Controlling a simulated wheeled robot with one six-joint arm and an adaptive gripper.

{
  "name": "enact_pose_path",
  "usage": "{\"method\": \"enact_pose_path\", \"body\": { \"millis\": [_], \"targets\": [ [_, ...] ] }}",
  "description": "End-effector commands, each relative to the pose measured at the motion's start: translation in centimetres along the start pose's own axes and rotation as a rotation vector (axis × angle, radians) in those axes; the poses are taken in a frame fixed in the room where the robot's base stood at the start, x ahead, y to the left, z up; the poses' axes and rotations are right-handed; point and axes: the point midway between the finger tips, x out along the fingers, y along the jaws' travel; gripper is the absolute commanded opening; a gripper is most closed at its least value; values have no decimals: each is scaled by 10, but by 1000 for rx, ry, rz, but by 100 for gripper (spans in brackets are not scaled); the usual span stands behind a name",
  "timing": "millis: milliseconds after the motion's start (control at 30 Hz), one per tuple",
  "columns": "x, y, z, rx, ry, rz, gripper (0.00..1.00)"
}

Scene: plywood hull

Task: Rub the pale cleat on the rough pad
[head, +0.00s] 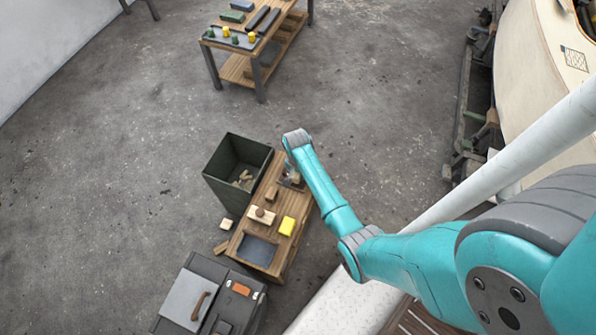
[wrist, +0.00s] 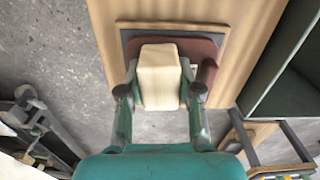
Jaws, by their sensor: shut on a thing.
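In the wrist view my gripper (wrist: 159,82) is shut on the pale cleat (wrist: 160,62), a cream block between its two fingers. The rough pad (wrist: 204,49), reddish brown, lies beneath and around the far end of the cleat, on a dark plate over a wooden board. The cleat covers the middle of the pad. I cannot tell whether the two touch. In the head view my gripper (head: 292,176) is small at the far end of the low wooden bench, mostly hidden by my arm.
The bench holds a yellow sponge (head: 287,226), a wooden block with a knob (head: 262,215), a small brown block (head: 271,193) and a dark tray (head: 257,250). A dark green bin (head: 222,188) with wood scraps stands beside it. A grey toolbox (head: 212,295) is nearby.

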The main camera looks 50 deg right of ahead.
Motion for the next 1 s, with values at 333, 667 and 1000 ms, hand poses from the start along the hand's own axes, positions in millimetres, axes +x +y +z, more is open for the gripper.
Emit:
{"method": "enact_pose_path", "body": {
  "millis": [333,667,1000],
  "targets": [
    [0,1,-19,2,1,0,0],
    [2,3,-36,0,1,0,0],
    [-2,3,-36,0,1,0,0]
  ]
}}
